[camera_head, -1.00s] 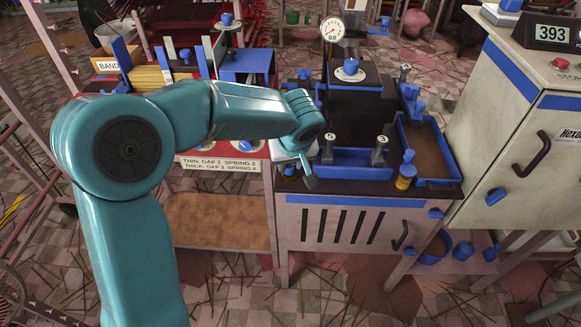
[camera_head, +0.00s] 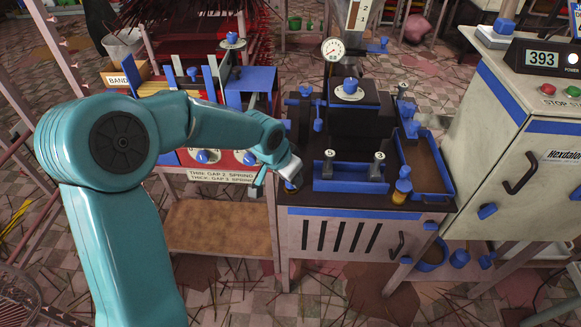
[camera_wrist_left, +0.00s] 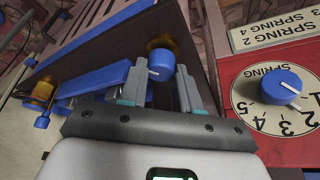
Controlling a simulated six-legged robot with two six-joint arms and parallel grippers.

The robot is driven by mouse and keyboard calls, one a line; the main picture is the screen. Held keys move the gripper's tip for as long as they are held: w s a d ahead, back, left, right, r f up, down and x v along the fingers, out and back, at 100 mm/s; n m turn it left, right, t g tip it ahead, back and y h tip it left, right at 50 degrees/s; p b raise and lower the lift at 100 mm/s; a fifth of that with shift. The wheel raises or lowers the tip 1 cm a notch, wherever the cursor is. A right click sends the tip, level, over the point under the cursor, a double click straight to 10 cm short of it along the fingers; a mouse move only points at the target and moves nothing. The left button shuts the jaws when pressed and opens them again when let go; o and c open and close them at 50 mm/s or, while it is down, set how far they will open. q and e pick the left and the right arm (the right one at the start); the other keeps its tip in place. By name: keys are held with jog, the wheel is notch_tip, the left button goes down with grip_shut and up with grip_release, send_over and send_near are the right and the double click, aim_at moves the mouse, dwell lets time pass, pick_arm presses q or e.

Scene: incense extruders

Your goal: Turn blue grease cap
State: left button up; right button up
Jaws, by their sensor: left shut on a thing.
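The blue grease cap (camera_wrist_left: 161,64) shows in the left wrist view, round with a white mark, on an amber body at the corner of the dark machine top. My left gripper (camera_wrist_left: 163,88) has a finger on either side of it and is shut on it. In the head view my left gripper (camera_head: 288,180) is at the machine's front left corner and hides this cap. A second blue cap on an amber body (camera_head: 403,182) stands at the front right corner. My right gripper is in neither view.
A blue tray (camera_head: 348,186) with two numbered posts lies along the machine's front edge. A red panel with a spring dial (camera_wrist_left: 274,100) is close to my gripper's right in the wrist view. A cabinet (camera_head: 520,150) stands at the right.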

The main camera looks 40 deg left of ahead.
pick_arm(q)
jog(key=shift+m+h+p, duration=0.5)
jog(key=shift+m+p, duration=0.75)
jog(key=shift+m, duration=0.25)
jog(key=o, duration=1.1)
jog(key=shift+c, duration=0.2)
jog(key=shift+a+r, duration=0.1)
jog(key=shift+r, duration=0.15)
jog(key=s+a+b, duration=0.1)
jog(key=s+a, duration=0.3)
jog(key=s, duration=0.7)
jog(key=shift+s+a+r, duration=0.3)
